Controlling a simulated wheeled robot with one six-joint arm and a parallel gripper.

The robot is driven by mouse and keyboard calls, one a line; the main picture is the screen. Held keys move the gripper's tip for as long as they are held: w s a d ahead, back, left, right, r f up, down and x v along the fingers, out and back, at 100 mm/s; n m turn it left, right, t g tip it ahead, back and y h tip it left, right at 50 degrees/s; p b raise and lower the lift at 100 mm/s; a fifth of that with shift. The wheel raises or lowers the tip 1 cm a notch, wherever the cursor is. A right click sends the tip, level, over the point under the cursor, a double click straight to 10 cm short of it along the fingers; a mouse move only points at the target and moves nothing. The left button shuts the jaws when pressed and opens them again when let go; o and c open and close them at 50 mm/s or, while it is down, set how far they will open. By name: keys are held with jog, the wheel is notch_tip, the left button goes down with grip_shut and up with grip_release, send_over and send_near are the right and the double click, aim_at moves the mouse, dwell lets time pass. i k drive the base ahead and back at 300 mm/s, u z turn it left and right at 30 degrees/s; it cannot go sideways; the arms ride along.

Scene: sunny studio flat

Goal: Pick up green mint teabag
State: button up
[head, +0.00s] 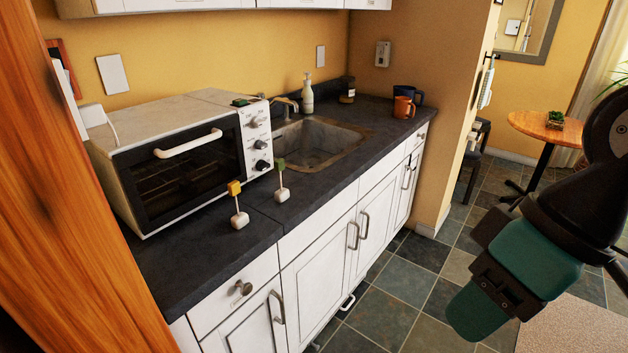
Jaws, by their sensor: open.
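The green mint teabag (282,194) appears to be the small white piece on the dark counter, with a thin stem up to a green tag. It sits at the counter's front, right of the toaster oven. A similar teabag with a yellow tag (239,219) stands left of it and nearer to me. My gripper (472,310), with teal parts, is at the lower right over the floor, well away from the counter and both teabags. It is open, with nothing seen in it.
The toaster oven (180,150) stands close behind the teabags, with a small dark green item (240,102) on top. A sink (315,143), soap bottle (308,96) and orange mug (403,107) are farther right. The dark counter (215,262) is clear in front. A wooden panel (75,190) borders the left.

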aim_at(281, 195)
jog(key=u, duration=0.2)
jog(key=i, duration=0.65)
jog(key=u, duration=0.85)
jog(key=i, duration=0.4)
jog(key=u, duration=0.45)
